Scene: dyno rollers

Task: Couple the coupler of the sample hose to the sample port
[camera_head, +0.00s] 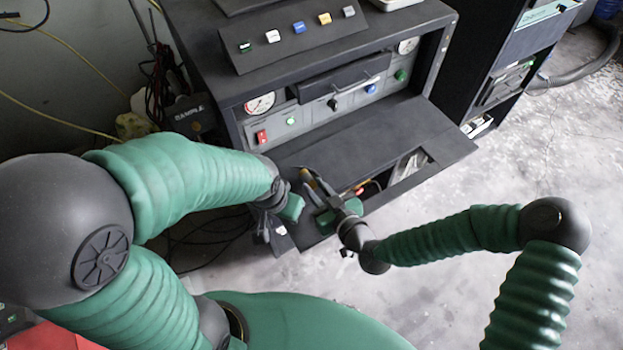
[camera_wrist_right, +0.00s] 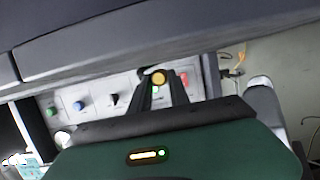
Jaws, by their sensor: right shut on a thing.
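My right gripper (camera_head: 316,182) is over the left part of the fold-out shelf in the head view. In the right wrist view its two dark fingers (camera_wrist_right: 162,92) are closed on a small round brass-coloured piece, probably the coupler (camera_wrist_right: 158,77). The hose behind it cannot be made out. A dark box with the label SAMPLE (camera_head: 190,114) stands left of the cabinet, apart from my right gripper; the port itself cannot be made out. My left gripper (camera_head: 290,207) is just left of the right one, at the shelf's left end; its fingers are not clear.
Cables hang at the left wall. Bare floor (camera_head: 540,150) lies to the right.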

